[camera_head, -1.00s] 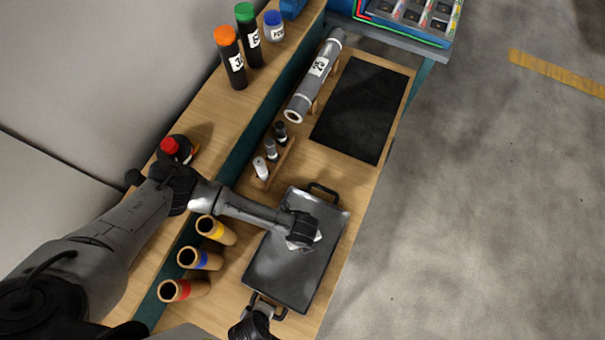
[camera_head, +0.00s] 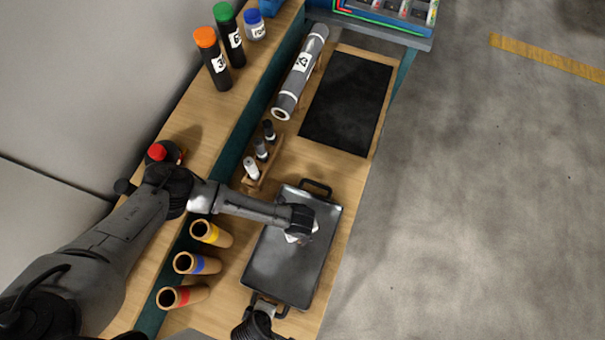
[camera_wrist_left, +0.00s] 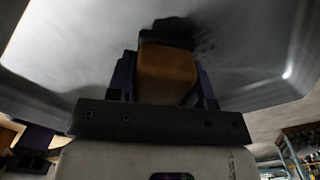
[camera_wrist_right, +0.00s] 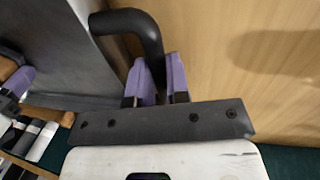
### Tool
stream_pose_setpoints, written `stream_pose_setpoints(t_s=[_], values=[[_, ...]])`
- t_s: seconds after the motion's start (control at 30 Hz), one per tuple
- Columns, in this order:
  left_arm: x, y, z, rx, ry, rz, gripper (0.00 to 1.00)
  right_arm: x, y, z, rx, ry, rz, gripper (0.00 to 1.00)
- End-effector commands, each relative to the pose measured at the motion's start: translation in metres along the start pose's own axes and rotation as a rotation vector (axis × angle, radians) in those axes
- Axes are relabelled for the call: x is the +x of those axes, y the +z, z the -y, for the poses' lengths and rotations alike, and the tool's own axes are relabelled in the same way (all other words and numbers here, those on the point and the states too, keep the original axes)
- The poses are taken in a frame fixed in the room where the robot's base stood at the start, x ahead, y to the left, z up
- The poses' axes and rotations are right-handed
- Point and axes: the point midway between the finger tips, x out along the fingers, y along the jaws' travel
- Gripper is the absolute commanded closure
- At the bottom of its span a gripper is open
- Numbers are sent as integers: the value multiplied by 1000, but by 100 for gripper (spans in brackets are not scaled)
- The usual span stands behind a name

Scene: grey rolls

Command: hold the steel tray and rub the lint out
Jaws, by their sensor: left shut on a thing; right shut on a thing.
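The steel tray (camera_head: 281,268), dark grey with black handles at its far and near ends, lies on the wooden bench. My left gripper (camera_head: 298,228) is over its upper middle, shut on a tan block (camera_wrist_left: 166,72) seen from above the tray's surface in the left wrist view. Only a pale edge of what it holds shows in the head view. My right gripper (camera_wrist_right: 160,80) is shut on the near black handle (camera_wrist_right: 140,28); in the head view it is partly cut off at the bottom. I cannot make out lint on the tray.
Three tan tubes with yellow (camera_head: 211,233), blue (camera_head: 197,263) and red (camera_head: 182,297) bands lie left of the tray. A small rack (camera_head: 262,170) with bottles, a grey roll (camera_head: 301,72) and a black mat (camera_head: 346,104) lie beyond. Capped bottles (camera_head: 213,59) stand on the raised shelf.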

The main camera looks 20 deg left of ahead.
Motion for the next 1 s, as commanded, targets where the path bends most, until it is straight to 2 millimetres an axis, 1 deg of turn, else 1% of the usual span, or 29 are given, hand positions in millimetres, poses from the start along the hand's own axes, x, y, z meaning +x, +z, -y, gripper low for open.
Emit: stream_pose_setpoints(t_s=[0.07,0.17,0.33,0.37,0.47,0.5,0.6,0.63,0.73,0.83,0.87,0.93,1.0], values=[[5,-6,-6,1,2,-1,90,0,0,0,0,-1,0,100],[4,-12,-13,1,2,-2,90,0,0,0,0,-1,0,100],[6,0,-23,-2,2,1,90,0,0,0,0,-1,0,100],[3,2,-18,-2,-1,1,90,0,0,0,0,-1,0,100],[7,8,-12,-1,1,2,90,0,0,0,0,-1,0,100],[3,10,-9,-1,0,1,90,0,0,0,0,-1,0,100],[5,17,-2,-2,0,1,90,0,0,0,0,-1,0,100],[2,19,0,-1,-1,2,90,0,0,0,0,-1,0,100],[6,25,7,-2,2,2,90,0,0,0,0,0,0,100],[4,31,13,-2,0,1,90,0,0,0,0,0,0,100],[7,28,12,-2,2,-3,90,0,0,0,0,0,0,100],[4,24,6,0,2,-3,90,0,0,0,0,0,0,100],[5,19,1,1,2,-2,90,0,0,0,0,0,0,100]])
